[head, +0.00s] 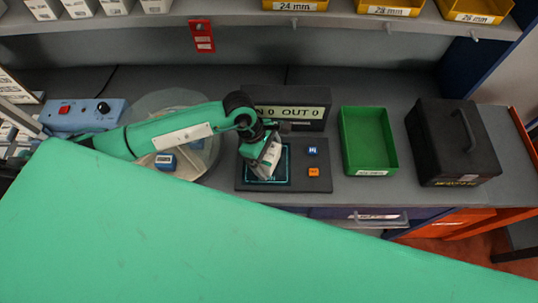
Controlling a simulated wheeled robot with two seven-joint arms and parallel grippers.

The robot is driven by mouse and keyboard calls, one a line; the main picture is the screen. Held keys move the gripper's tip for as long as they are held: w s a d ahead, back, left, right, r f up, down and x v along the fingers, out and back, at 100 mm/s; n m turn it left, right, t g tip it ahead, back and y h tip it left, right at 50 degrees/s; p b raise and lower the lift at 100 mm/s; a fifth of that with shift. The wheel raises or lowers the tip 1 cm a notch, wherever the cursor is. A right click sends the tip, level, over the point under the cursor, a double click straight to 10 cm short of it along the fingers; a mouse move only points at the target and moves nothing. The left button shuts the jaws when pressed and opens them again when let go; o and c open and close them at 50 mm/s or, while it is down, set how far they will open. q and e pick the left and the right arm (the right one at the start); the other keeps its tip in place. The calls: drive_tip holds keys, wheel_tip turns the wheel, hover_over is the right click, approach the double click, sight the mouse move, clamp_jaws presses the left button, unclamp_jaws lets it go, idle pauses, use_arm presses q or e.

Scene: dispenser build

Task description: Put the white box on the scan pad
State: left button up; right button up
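The scan pad (283,179) is a dark square with a teal outline on a black plate in the middle of the counter. My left gripper (262,170) points down over the pad and hides much of it. A pale, whitish shape (270,155) shows at the gripper's end. I cannot tell whether it is the white box or part of the gripper, nor whether the fingers touch the pad. My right gripper is not in view.
Blue and orange buttons (313,172) sit right of the pad, with a counter display (300,112) behind. A green tray (369,140) and black case (452,145) stand right. White boxes (80,8) line the shelf.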

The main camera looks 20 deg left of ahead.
use_arm(q)
drive_tip(key=shift+r, duration=0.1)
drive_tip(key=shift+r+p, duration=0.2)
drive_tip(key=shift+p, duration=0.1)
drive_tip(key=b+v, duration=0.5)
drive_tip(key=v, duration=0.6)
drive_tip(key=shift+a+r, duration=0.15)
drive_tip(key=shift+r, duration=0.25)
